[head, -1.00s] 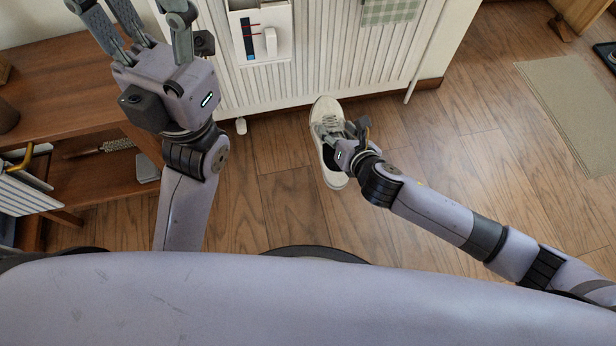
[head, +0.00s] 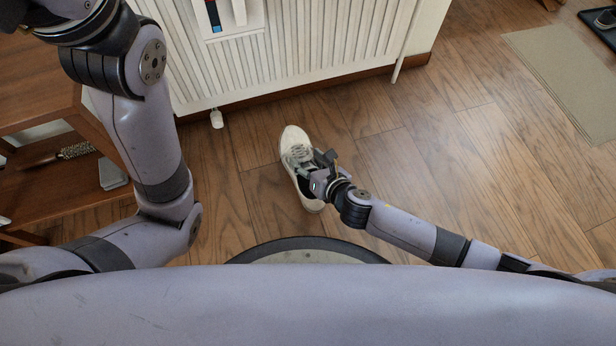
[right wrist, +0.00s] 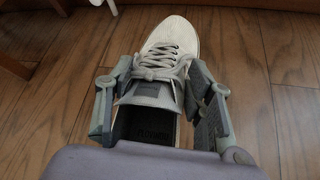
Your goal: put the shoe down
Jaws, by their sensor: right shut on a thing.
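A white lace-up shoe (head: 294,148) shows in the head view, in front of the radiator, with its toe toward the radiator. My right gripper (head: 310,172) is shut on the shoe near its opening. In the right wrist view the shoe (right wrist: 174,38) lies between the two fingers, one on each side of the tongue and laces. Its heel end is hidden by my gripper. I cannot tell whether the sole touches the floor. My left arm rises at the left of the head view, and its gripper is out of the frame.
A white radiator (head: 300,60) stands along the wall behind the shoe. A wooden shelf unit (head: 50,120) with a brush (head: 56,156) is at the left. A beige mat (head: 575,75) lies at the far right. The wooden floor (head: 430,150) right of the shoe is clear.

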